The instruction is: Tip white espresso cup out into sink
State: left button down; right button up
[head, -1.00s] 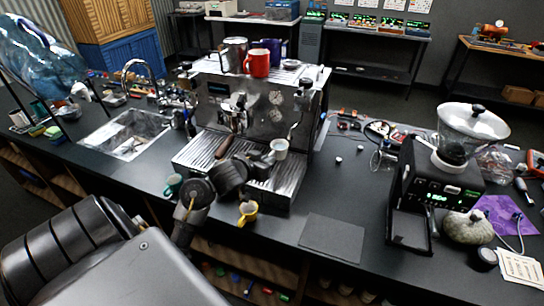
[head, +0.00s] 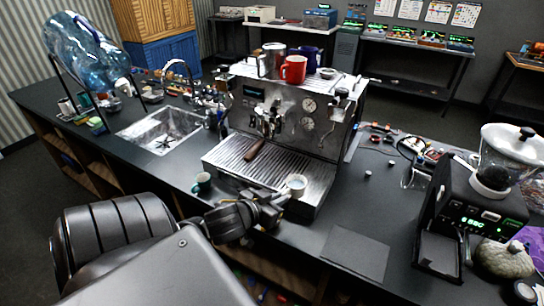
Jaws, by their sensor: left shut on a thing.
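My right gripper is not in view.
The espresso machine (head: 290,115) stands between cup and back edge, with a portafilter handle (head: 254,150) jutting forward. A teal cup (head: 202,182) stands left of my gripper. A water bottle (head: 88,50) and a grinder (head: 465,215) flank the counter.

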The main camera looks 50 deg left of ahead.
pick_arm(q)
jog(key=w+d+f+m+h+b, duration=0.1)
jog(key=d+m+h+b, duration=0.1)
jog(key=d, duration=0.8)
jog(key=w+d+f+m+g+h+b, duration=0.1)
jog(key=w+d+f+m+h+b, duration=0.1)
jog(key=d, duration=0.8)
jog(key=w+d+f+m+h+b, duration=0.1)
jog(key=d+f+m+h+b, duration=0.1)
jog(key=d, duration=0.9)
jog(key=m+h+b, duration=0.1)
jog(key=h+b, duration=0.1)
jog(key=b, duration=0.1)
jog(key=shift+w+f+g+b, duration=0.25)
jog(key=shift+w+g+b, duration=0.05)
